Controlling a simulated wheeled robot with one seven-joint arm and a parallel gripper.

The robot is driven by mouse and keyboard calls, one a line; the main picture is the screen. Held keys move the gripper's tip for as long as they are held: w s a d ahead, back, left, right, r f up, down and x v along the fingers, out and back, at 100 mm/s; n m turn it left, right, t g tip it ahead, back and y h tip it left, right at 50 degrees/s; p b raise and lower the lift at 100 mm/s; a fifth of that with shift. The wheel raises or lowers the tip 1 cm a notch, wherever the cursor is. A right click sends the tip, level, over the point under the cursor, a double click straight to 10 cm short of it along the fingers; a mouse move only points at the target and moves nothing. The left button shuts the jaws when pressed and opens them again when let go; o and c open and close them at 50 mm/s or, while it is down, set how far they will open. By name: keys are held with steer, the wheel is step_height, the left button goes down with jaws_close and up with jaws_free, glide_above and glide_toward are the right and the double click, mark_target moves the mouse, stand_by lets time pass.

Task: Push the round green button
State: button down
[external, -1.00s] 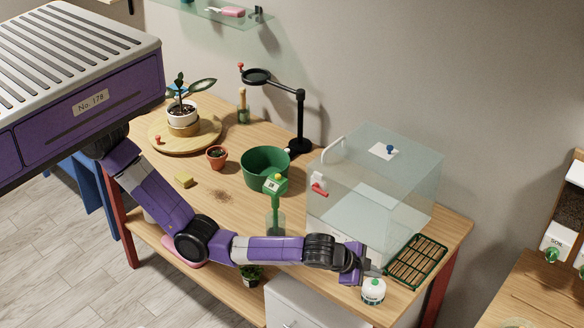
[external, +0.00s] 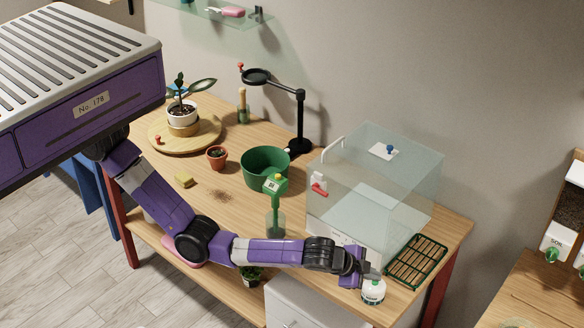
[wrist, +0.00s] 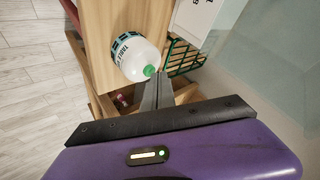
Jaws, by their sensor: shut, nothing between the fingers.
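A white round-shouldered bottle-like device (external: 373,293) with a dark label band stands near the front right edge of the wooden table. In the wrist view the device (wrist: 136,60) has a round green button (wrist: 149,71) on its top. My gripper (external: 371,277) is shut and empty, right above the device's top, and partly covers the button in the external view. In the wrist view the closed fingertips (wrist: 161,74) are just right of the button. I cannot tell whether they touch it.
A green wire rack (external: 416,261) lies right of the device. A clear glass box (external: 375,190) with a red latch stands behind. A green-topped bottle (external: 275,205) and a green pot (external: 265,167) are further left. A wall dispenser has a green knob (external: 551,255).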

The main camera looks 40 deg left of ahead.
stand_by(0.3)
steer(key=shift+r+p, duration=0.55)
steer(key=shift+p, duration=0.05)
step_height(320, 180, up, 6)
steer(key=p, duration=0.5)
stand_by(0.6)
